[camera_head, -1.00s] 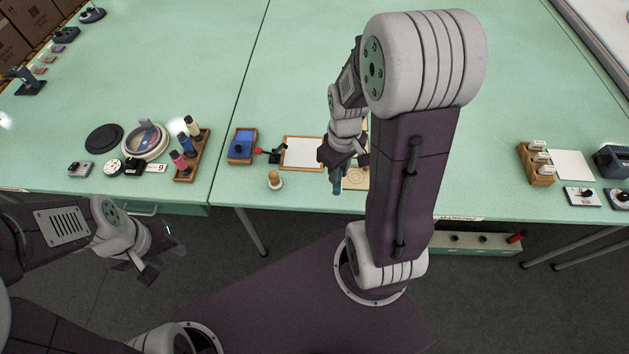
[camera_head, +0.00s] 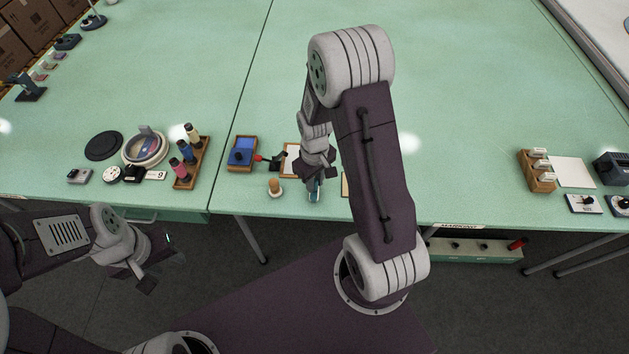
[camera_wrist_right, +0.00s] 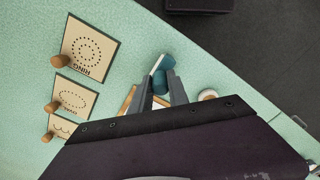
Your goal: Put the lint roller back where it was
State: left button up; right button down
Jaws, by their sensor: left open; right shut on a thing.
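My right gripper (camera_head: 315,186) is shut on a teal item with a pale edge, which looks like the lint roller (camera_head: 316,196). It is over the front edge of the green table, and I cannot tell whether it touches the top. In the right wrist view the lint roller (camera_wrist_right: 165,64) shows between and beyond the fingertips of the right gripper (camera_wrist_right: 161,88). My left gripper (camera_head: 155,266) is open and empty, low in front of the table at the left.
A wooden-handled stamp (camera_head: 275,187) stands just left of the right gripper. A blue pad in a wooden tray (camera_head: 242,152) and a red-handled tool (camera_head: 268,158) lie further left. In the wrist view, plates with wooden knobs (camera_wrist_right: 90,47) lie at the left.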

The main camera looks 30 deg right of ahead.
jog(key=shift+f, duration=0.1)
jog(key=c, duration=1.3)
grip_release()
jog(key=shift+o, duration=0.2)
notch_tip(320, 180, up, 12)
jog(key=p, duration=0.1)
jog(key=s+a+f+m+t, duration=0.1)
jog(key=s+a, duration=0.3)
jog(key=s, duration=0.4)
jog(key=shift+s+a+m, duration=0.15)
jog(key=shift+a+m, duration=0.25)
jog(key=shift+m, duration=0.5)
